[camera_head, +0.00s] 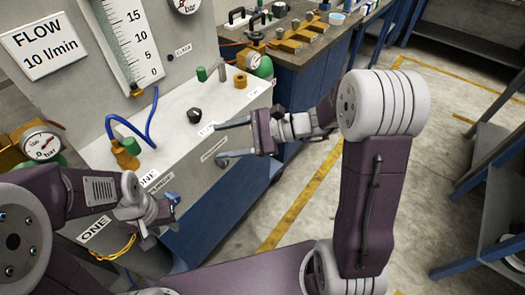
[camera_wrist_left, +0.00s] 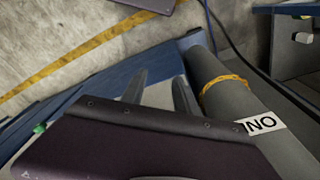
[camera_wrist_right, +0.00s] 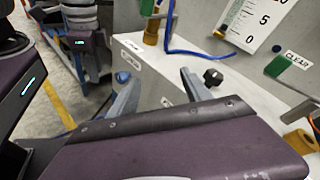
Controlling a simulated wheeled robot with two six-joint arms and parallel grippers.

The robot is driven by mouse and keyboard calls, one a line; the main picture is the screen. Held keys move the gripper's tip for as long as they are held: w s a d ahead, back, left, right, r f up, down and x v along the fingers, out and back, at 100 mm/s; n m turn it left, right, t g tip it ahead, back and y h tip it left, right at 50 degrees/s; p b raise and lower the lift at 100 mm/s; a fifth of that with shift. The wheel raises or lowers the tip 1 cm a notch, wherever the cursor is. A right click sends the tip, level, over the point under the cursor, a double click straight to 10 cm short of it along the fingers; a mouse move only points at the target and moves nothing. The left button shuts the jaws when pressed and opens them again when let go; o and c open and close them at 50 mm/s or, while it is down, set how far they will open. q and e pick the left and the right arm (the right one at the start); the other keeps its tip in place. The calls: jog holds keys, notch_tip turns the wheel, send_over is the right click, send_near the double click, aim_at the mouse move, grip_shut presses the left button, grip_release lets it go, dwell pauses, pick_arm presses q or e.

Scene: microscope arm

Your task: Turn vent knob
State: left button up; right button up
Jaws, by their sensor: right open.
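A black knob (camera_head: 194,116) sits on the sloped white face of the grey panel, just above a small label that I cannot read clearly. It also shows in the right wrist view (camera_wrist_right: 213,76), just outside the right-hand finger. My right gripper (camera_head: 218,141) is open and empty, its fingers pointing left toward the panel, below and right of the knob, not around it. My left gripper (camera_head: 160,220) is open and empty near the panel's lower front edge.
A green knob (camera_head: 201,74) and a brass fitting (camera_head: 240,81) stand behind the black knob. A blue hose (camera_head: 150,118) runs to a brass fitting with a green part (camera_head: 130,146). A pressure gauge (camera_head: 41,145) is at left. Open floor lies right of the bench.

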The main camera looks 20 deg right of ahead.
jog(key=w+d+f+m+t+h+b, duration=0.2)
jog(key=w+d+f+m+t+b, duration=0.35)
jog(key=d+f+b, duration=0.4)
jog(key=w+d+f+m+t+h+b, duration=0.1)
jog(key=w+d+f+m+t+b, duration=0.5)
jog(key=d+f, duration=0.65)
jog(key=shift+n+g, duration=0.55)
jog(key=shift+n, duration=0.1)
jog(key=b+x, duration=0.1)
jog(key=x, duration=0.2)
jog(key=f+b+x, duration=0.1)
jog(key=x, duration=0.3)
jog(key=b+x, duration=0.1)
jog(key=x, duration=0.2)
jog(key=shift+a+f+b, duration=0.15)
jog(key=shift+a+b, duration=0.25)
jog(key=shift+a, duration=0.1)
pick_arm(q)
notch_tip(320, 180, down, 23)
jog(key=shift+f, duration=0.2)
